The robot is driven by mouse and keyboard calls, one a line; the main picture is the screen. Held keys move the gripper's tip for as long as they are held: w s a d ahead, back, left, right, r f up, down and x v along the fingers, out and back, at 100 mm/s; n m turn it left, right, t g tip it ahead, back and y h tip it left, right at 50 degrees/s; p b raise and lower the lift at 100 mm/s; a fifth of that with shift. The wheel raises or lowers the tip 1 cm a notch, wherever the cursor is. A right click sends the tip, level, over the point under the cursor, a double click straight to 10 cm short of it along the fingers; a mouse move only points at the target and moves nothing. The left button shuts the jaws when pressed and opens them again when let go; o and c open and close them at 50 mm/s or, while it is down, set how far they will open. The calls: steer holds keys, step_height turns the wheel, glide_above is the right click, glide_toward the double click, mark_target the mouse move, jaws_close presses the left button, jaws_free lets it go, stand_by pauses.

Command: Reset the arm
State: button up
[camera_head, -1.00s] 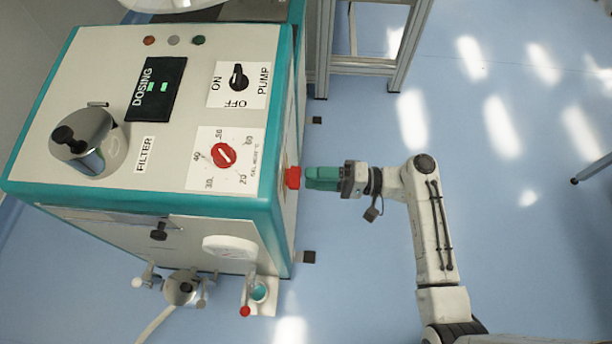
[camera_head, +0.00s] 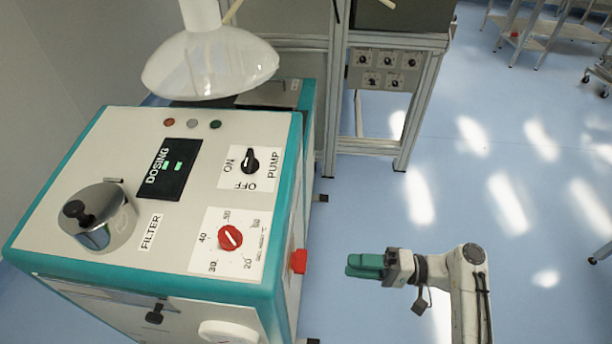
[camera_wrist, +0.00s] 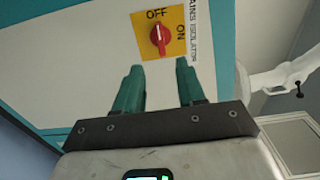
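My gripper (camera_head: 365,266) is to the right of the teal and white machine (camera_head: 135,265), with a gap of floor between them in the head view. In the wrist view its two green fingers (camera_wrist: 158,92) stand apart with nothing between them. Beyond the fingertips is a red rotary switch (camera_wrist: 158,36) on a yellow plate marked OFF and ON, labelled as a mains isolator. The red knob points along the OFF–ON plate, roughly up and down in the picture. In the head view this switch shows as a red knob (camera_head: 299,261) on the machine's right side.
The machine's top carries a pump knob (camera_head: 249,161), a red dial (camera_head: 230,238) and a filter cap (camera_head: 96,215). A clear dome (camera_head: 209,64) hangs above it. A metal frame (camera_head: 419,100) stands behind. The floor right of my arm is open.

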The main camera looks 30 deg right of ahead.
steer(key=s+a+f+n+g+h+p, duration=0.35)
steer(key=s+a+f+g+h, duration=0.25)
steer(key=s+g, duration=0.25)
steer(key=s+d+r+n+g+h+p, duration=0.1)
steer(key=s+d+r+n+h, duration=0.2)
steer(key=s+d+r+h, duration=0.2)
steer(key=s+r+h, duration=0.1)
steer(key=s+h, duration=0.2)
steer(key=shift+r+h+p, duration=0.3)
steer(key=shift+r+h, duration=0.05)
steer(key=shift+h, duration=0.05)
